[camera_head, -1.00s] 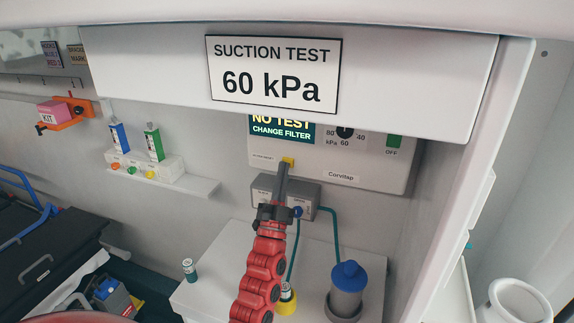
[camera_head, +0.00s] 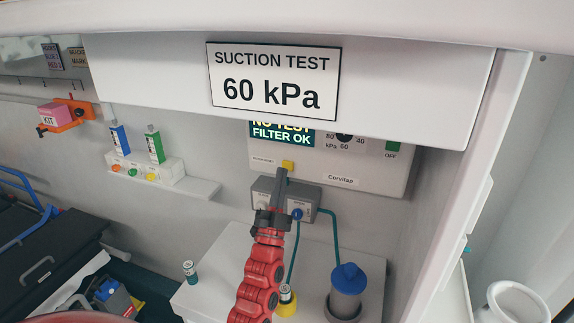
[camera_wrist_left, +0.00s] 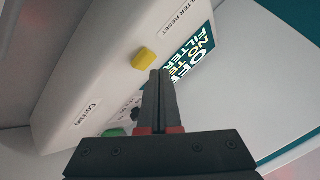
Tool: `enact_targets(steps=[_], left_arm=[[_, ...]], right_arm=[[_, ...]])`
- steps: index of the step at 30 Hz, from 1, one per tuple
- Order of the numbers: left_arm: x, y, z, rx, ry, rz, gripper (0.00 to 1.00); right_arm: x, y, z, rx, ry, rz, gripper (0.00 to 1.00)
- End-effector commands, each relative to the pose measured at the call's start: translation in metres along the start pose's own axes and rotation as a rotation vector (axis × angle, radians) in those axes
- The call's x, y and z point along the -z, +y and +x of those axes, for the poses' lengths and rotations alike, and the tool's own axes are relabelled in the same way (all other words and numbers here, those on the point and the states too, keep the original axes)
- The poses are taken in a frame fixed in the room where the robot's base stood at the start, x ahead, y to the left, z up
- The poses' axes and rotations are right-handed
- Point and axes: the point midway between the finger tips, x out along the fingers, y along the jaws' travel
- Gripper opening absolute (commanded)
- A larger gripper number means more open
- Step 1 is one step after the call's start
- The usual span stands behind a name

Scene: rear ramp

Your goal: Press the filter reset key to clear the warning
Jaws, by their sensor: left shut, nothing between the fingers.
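The yellow filter reset key (camera_head: 288,164) sits on the lower front of the white Corvitap suction unit (camera_head: 370,172). It also shows in the left wrist view (camera_wrist_left: 144,58), beside a "FILTER RESET" label. The unit's display (camera_head: 282,132) reads "NO TEST" and "FILTER OK"; its top is hidden by the overhanging panel. My left gripper (camera_head: 281,174) is shut and empty, its tips just below the key in the head view. In the left wrist view the fingertips (camera_wrist_left: 160,74) are close beside the key, with a visible gap. My right gripper is not in view.
A sign panel (camera_head: 272,80) reading "SUCTION TEST 60 kPa" overhangs the unit. Below are a grey box (camera_head: 268,190) with teal tubes and a blue-lidded canister (camera_head: 347,290) on a white counter.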

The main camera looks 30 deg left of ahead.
Motion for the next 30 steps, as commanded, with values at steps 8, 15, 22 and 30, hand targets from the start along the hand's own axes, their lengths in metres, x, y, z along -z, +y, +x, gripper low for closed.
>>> enact_targets(steps=[8, 15, 22, 30], left_arm=[[0.0, 0.0, 0.0, 0.001, 0.0, 0.0, 0.0], [0.008, -0.008, -0.008, 0.001, 0.0, -0.001, 0.0], [0.019, -0.02, -0.025, 0.0, -0.002, 0.0, 0.0], [0.025, -0.026, -0.035, 0.001, 0.0, -0.001, 0.0]], right_arm=[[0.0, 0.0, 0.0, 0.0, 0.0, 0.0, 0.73], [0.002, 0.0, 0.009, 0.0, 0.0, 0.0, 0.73], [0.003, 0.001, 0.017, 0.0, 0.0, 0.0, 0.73], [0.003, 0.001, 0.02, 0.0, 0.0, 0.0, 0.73]])
